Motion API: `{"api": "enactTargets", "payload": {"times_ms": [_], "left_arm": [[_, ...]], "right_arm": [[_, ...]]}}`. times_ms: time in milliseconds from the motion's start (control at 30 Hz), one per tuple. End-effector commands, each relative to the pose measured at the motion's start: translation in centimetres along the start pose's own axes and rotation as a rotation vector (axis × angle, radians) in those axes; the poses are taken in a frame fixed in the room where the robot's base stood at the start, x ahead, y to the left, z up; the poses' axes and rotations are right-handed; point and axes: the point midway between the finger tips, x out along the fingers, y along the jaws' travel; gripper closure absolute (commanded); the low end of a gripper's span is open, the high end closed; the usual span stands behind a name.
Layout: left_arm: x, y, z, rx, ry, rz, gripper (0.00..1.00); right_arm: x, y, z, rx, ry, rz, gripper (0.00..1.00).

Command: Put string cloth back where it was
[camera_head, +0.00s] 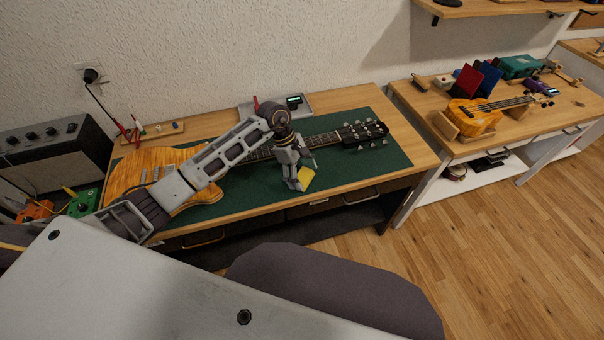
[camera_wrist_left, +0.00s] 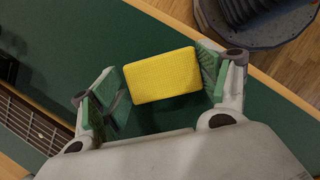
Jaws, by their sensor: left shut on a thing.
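The string cloth (camera_head: 307,179) is a small yellow textured pad at the front of the green mat, near the neck side of the electric guitar (camera_head: 150,172). My left gripper (camera_head: 301,176) points down at the cloth and is shut on it. In the left wrist view the yellow cloth (camera_wrist_left: 155,75) is held between the green-padded fingers (camera_wrist_left: 155,88), just above or on the mat; I cannot tell which. My right gripper is not in view.
The green mat (camera_head: 390,165) lies on the wooden workbench (camera_head: 420,160), bare at front right. A grey tray (camera_head: 250,110) stands at the back. A second bench with a ukulele (camera_head: 475,115) stands to the right. An amplifier (camera_head: 55,150) is at left.

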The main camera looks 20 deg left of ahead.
Motion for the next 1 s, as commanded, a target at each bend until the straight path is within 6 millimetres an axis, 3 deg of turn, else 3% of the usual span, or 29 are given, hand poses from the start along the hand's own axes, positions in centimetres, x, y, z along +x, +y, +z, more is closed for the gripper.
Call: {"api": "enactTargets", "payload": {"times_ms": [233,267,433,1000], "left_arm": [[0.20,0.01,-0.08,0.000,0.000,0.000,0.44],[0.21,0.00,-0.09,0.000,0.000,0.000,0.23],[0.18,0.00,-0.07,0.000,0.000,0.000,0.03],[-0.06,-0.02,0.05,0.000,0.000,0.000,0.03]], "right_arm": [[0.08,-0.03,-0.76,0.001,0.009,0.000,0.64],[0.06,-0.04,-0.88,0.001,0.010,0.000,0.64],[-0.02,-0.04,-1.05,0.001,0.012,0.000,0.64],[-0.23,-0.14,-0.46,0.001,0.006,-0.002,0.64]]}}
